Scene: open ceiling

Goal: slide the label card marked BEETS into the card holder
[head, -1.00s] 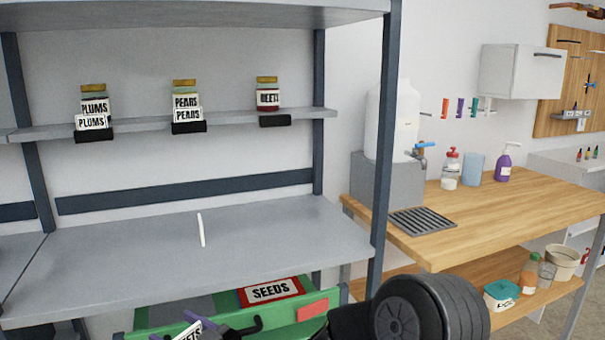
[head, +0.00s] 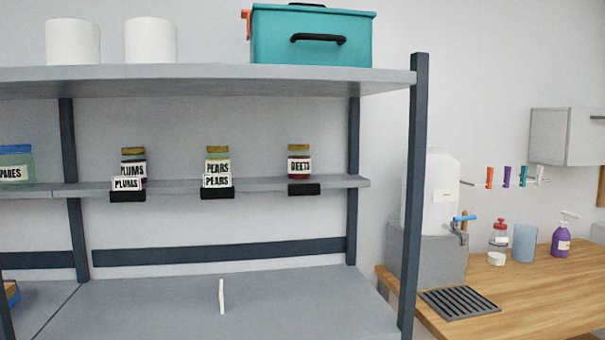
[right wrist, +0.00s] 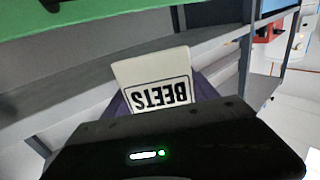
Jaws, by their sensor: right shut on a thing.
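The BEETS label card (right wrist: 150,72) is white with black lettering and shows upside down in the right wrist view. My right gripper (right wrist: 165,98) is shut on it, with purple fingers partly hidden behind the card. The empty black card holder (head: 304,189) is on the front edge of the middle shelf, below the BEETS jar (head: 299,163). Neither gripper shows in the head view, so the card's distance from the holder cannot be told. My left gripper is out of view.
Holders beside it carry PEARS (head: 216,181) and PLUMS (head: 127,184) cards, with jars behind. A dark post (head: 415,200) rises at the shelf's right. A wooden counter (head: 520,290) is beyond.

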